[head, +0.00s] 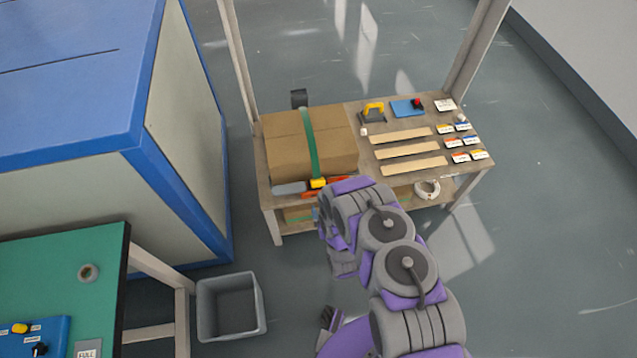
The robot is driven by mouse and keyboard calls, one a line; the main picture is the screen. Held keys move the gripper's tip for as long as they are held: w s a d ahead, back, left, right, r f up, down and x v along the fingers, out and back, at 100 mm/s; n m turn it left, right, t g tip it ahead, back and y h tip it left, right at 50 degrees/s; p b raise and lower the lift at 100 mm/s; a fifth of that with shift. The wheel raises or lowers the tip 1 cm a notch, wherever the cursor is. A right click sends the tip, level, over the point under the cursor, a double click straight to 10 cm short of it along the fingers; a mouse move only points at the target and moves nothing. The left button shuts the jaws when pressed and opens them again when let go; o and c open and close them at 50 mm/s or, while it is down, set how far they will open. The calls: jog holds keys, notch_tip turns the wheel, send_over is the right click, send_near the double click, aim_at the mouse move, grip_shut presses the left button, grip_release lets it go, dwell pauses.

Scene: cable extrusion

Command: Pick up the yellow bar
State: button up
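Three flat pale yellow-tan bars lie side by side on the workbench top: a far bar (401,136), a middle bar (407,150) and a near bar (414,166). No bar of a stronger yellow shows clearly. A small yellow handle (374,107) on a dark base stands behind them. My purple and grey arm reaches up from the bottom right, and its folded upper part is just in front of the bench's near edge. The end of my arm is hard to make out, so I cannot tell my gripper's opening. I see nothing held.
The bench (366,180) carries a cardboard box (280,150) with a green strap, a blue tray (402,108), small labelled blocks and tools at the front. Posts rise at its back. A grey bin (231,306), a green table (60,265) and a blue-topped cabinet (75,60) stand left.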

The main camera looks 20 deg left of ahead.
jog(key=b, duration=0.3)
send_near(318, 182)
jog(key=w+a, duration=0.2)
jog(key=w, duration=0.2)
jog(key=shift+w+a+f+b, duration=0.85)
jog(key=shift+w+a+f, duration=0.4)
jog(key=shift+w+f, duration=0.25)
jog(key=shift+w+a+r, duration=0.1)
jog(key=shift+w+a, duration=0.05)
jog(key=shift+w, duration=0.15)
jog(key=shift+c, duration=0.4)
jog(key=c, duration=1.1)
jog(key=shift+r, duration=0.1)
